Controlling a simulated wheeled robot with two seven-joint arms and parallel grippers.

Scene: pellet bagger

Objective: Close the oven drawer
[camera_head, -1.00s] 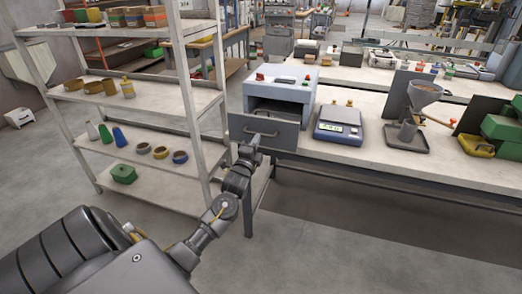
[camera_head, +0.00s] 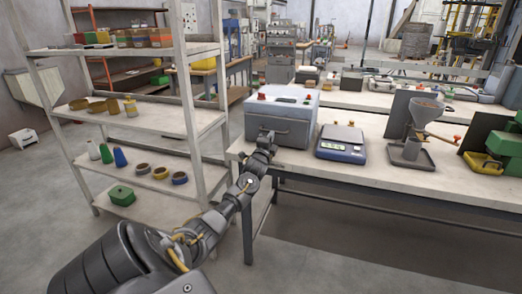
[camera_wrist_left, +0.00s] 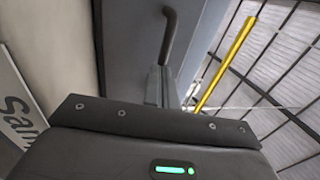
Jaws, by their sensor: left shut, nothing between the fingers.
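The oven (camera_head: 283,113) is a grey-white box on the near workbench, with red and green buttons on top. Its drawer front (camera_head: 290,132) sits flush or nearly flush with the box, and no gap shows above it. My left gripper (camera_head: 268,140) is shut and empty, at the drawer front by its handle. In the left wrist view the dark bent handle (camera_wrist_left: 170,35) stands on the grey drawer front (camera_wrist_left: 130,40), just beyond the finger tips (camera_wrist_left: 160,85). I cannot tell whether the fingers touch the front. My right gripper is not in view.
A blue scale (camera_head: 341,144) stands right of the oven on the workbench (camera_head: 300,165). A hopper on a stand (camera_head: 422,118) and green bins (camera_head: 506,142) are further right. A white shelf rack (camera_head: 160,125) with cups and bottles stands left of my arm.

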